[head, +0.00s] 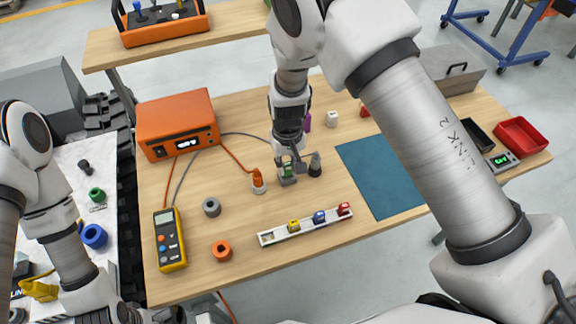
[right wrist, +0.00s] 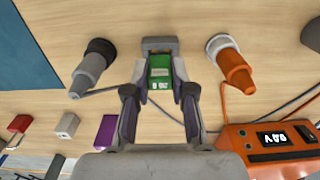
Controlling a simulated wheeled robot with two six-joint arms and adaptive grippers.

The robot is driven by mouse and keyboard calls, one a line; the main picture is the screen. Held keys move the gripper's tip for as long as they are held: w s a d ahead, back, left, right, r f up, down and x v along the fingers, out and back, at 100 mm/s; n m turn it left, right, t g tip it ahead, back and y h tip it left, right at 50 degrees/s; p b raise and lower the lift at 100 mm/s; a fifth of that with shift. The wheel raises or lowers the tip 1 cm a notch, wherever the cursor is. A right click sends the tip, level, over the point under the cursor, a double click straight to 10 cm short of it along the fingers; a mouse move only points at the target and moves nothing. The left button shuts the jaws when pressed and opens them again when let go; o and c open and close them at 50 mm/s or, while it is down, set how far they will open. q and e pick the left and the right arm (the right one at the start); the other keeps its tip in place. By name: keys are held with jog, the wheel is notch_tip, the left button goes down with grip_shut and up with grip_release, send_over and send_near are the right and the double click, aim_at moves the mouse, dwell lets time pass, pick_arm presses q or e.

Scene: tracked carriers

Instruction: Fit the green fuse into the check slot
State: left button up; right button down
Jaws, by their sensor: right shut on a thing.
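My right gripper (head: 287,168) is shut on the green fuse (right wrist: 160,69), which sits between its two fingertips in the right wrist view. In the head view the fuse (head: 287,171) is partly hidden by the fingers. A small grey block, which looks like the check slot (right wrist: 160,43), is right at the fuse's far end in the right wrist view. It also shows below the fuse in the head view (head: 287,181). I cannot tell how deep the fuse sits in it. My left arm is at the left edge, and its fingertips are not visible.
An orange-tipped probe (head: 258,180) and a grey one (head: 315,165) flank the block closely. A white rail (head: 270,238) holds yellow, blue and red fuses. An orange meter box (head: 178,115), a yellow multimeter (head: 170,240) and a teal mat (head: 370,180) lie around.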

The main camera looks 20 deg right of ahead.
aim_at(287, 175)
notch_tip(287, 175, down, 2)
jog(key=shift+w+f, duration=0.1)
jog(key=shift+f, duration=0.1)
jog(key=shift+r, duration=0.1)
jog(key=shift+f, duration=0.35)
jog(key=shift+s+f, duration=0.2)
jog(key=shift+s, duration=0.25)
jog(key=c, duration=1.1)
grip_release()
jog(key=shift+o, duration=0.6)
jog(key=shift+f, duration=0.15)
jog(key=shift+w+f, duration=0.15)
jog(key=shift+w, duration=0.15)
jog(key=shift+a, duration=0.1)
